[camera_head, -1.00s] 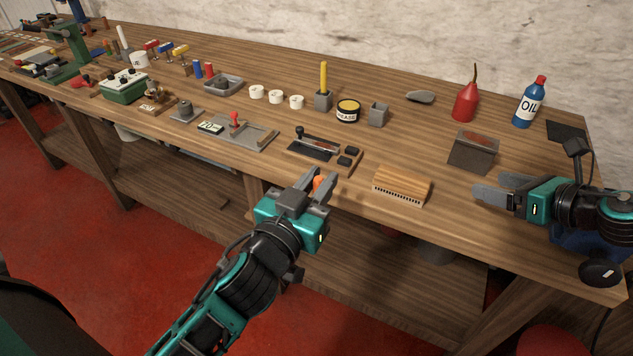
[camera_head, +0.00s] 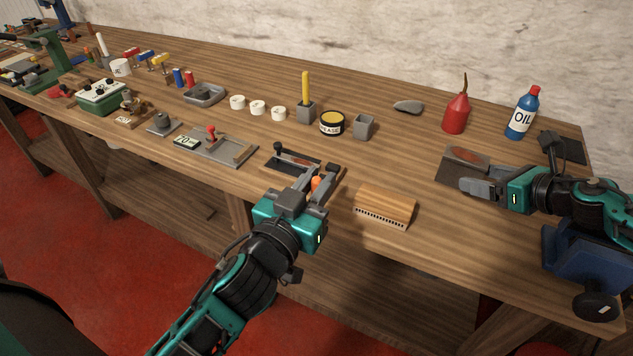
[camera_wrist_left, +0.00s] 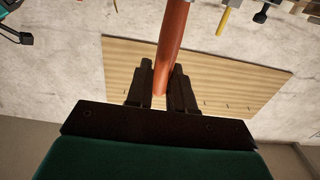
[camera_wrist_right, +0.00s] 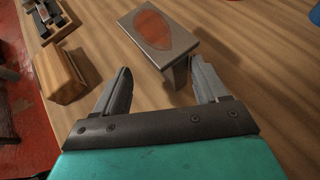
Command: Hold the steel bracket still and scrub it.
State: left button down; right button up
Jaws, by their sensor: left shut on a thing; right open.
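The steel bracket (camera_head: 462,158) is a grey bent plate with a rust-red patch on its top, standing at the right of the bench. The right wrist view shows it (camera_wrist_right: 183,38) just beyond the fingers, its down-turned leg near the gap between the tips. My right gripper (camera_head: 468,187) is open and empty at the bracket's front edge; contact is unclear. A wooden brush (camera_head: 386,203) with bristles below lies left of the bracket.
A small black-and-grey fixture (camera_head: 292,160) is just beyond my left gripper. A grease tin (camera_head: 332,123), red oil can (camera_head: 456,113) and oil bottle (camera_head: 521,115) stand behind. A blue vise (camera_head: 585,262) is at the front right corner. Bench around the brush is clear.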

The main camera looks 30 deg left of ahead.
aim_at(469, 175)
pick_arm(q)
notch_tip(469, 175, down, 2)
jog(key=b, duration=0.2)
jog(key=shift+f+b, duration=0.25)
jog(key=shift+b, duration=0.1)
pick_arm(e)
jog(key=x, duration=0.4)
jog(key=shift+s+f, duration=0.1)
jog(key=shift+f, duration=0.05)
pick_arm(q)
jog(key=shift+f+b, duration=0.5)
jog(key=shift+f, duration=0.05)
pick_arm(e)
jog(key=shift+w+a+f, duration=0.15)
jog(key=shift+w+a, duration=0.3)
jog(key=shift+c, duration=0.3)
jog(key=c, duration=1.1)
jog(key=o, duration=0.9)
jog(key=shift+v, duration=3.8)
